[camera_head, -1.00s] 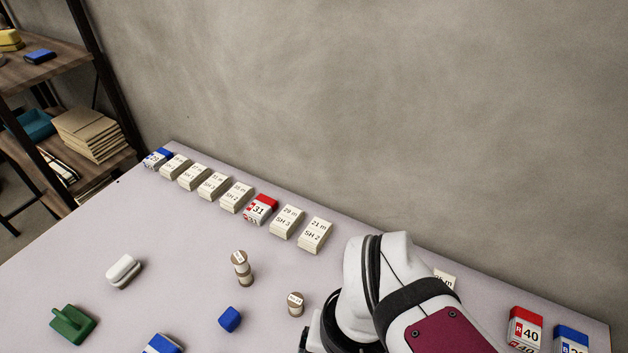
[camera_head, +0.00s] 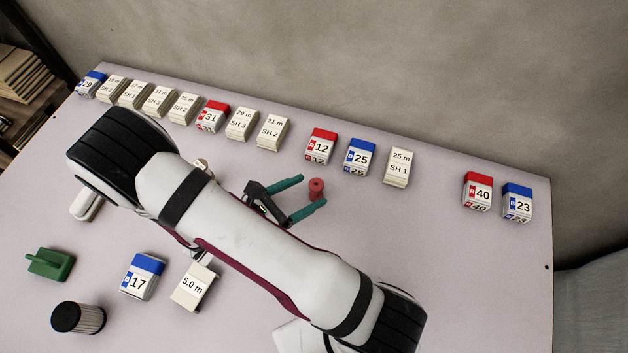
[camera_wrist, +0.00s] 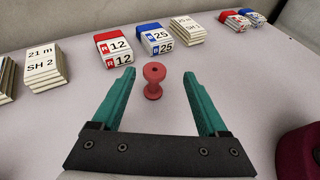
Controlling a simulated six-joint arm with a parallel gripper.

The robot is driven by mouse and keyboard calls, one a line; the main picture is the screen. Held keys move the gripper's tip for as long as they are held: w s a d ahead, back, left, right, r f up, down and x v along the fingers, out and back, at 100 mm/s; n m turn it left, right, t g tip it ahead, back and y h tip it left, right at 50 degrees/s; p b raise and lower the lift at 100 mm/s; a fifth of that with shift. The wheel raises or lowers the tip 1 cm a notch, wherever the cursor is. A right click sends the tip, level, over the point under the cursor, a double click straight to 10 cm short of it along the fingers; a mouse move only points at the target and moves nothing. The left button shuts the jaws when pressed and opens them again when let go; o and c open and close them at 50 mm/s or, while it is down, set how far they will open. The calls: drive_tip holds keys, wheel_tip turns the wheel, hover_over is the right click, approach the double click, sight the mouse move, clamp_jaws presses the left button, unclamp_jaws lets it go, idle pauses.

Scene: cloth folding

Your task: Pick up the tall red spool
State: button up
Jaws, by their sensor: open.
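The red spool (camera_head: 316,188) stands upright on the pale table, a narrow-waisted shape with wider ends. It also shows in the wrist view (camera_wrist: 154,80), ahead of my gripper and between the lines of its fingers. My gripper (camera_head: 306,195) has teal fingers spread wide apart, one to each side of the spool in the head view. In the wrist view my gripper (camera_wrist: 160,90) is open and empty, and the spool stands around the level of the fingertips, touching neither finger.
Behind the spool stand a red block marked 12 (camera_head: 320,146), a blue block marked 25 (camera_head: 359,157) and a cream block marked SH 1 (camera_head: 397,167). More blocks line the back edge. A green tool (camera_head: 50,263) lies at left.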

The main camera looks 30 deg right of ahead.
sight(321, 183)
drive_tip(key=x, duration=0.7)
drive_tip(key=shift+w+f, duration=0.45)
drive_tip(key=shift+f, duration=0.05)
clamp_jaws()
